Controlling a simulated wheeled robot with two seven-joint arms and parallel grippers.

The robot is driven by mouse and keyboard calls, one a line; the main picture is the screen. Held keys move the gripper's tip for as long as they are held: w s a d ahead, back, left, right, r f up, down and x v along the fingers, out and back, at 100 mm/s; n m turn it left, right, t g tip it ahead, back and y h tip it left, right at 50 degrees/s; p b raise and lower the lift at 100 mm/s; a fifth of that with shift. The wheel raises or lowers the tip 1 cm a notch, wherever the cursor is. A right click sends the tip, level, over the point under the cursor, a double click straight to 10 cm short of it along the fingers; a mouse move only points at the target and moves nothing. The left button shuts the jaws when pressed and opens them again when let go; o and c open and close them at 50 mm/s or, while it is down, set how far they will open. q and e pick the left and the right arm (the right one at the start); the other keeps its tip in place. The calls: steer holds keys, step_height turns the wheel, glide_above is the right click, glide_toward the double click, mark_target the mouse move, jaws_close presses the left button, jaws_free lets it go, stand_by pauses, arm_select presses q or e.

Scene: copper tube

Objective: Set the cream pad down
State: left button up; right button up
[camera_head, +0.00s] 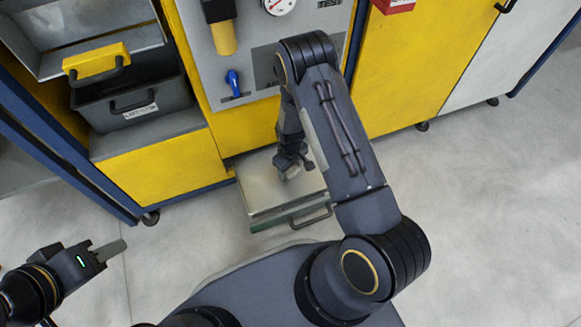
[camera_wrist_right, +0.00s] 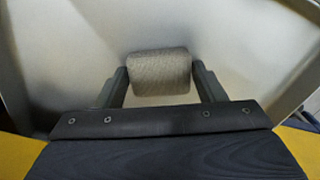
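The cream pad (camera_wrist_right: 160,73) is a small, woven, pale block. In the right wrist view it sits between the two fingers of my right gripper (camera_wrist_right: 161,72), with a finger against each side. In the head view my right gripper (camera_head: 290,170) points down over an open drawer (camera_head: 262,192), and the pad (camera_head: 292,172) shows as a small pale patch below it. I cannot tell whether the pad touches the drawer floor. My left gripper (camera_head: 110,249) is at the lower left, away from the drawer, seen edge-on, so its opening is unclear.
The drawer's handle (camera_head: 311,216) faces my base. Yellow cabinets (camera_head: 165,165) stand behind, with a grey bin (camera_head: 133,105) on a shelf at the left. A panel holds a gauge (camera_head: 279,4) and a blue valve (camera_head: 233,83). The floor at the right is clear.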

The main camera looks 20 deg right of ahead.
steer(key=o, duration=0.3)
steer(key=shift+r, duration=0.15)
steer(key=shift+r+p, duration=0.35)
steer(key=shift+r, duration=0.05)
step_height(320, 180, up, 11)
steer(key=p, duration=0.5)
step_height(320, 180, up, 12)
steer(key=r+m+t+y, duration=0.1)
steer(key=m+y, duration=0.1)
glide_above(291, 169)
steer(key=s, duration=0.1)
steer(key=s+r+m+t+y, duration=0.15)
steer(key=s+r, duration=0.45)
steer(key=r, duration=0.6)
steer(key=s+a+r+m+t, duration=0.1)
steer(key=s+r, duration=0.2)
steer(key=s, duration=0.5)
steer(key=s+a+r+m+t, duration=0.1)
steer(key=s+r+t, duration=0.1)
steer(key=s+r, duration=0.2)
steer(key=s, duration=0.3)
steer(key=shift+s+r, duration=0.2)
steer(key=shift+s, duration=0.15)
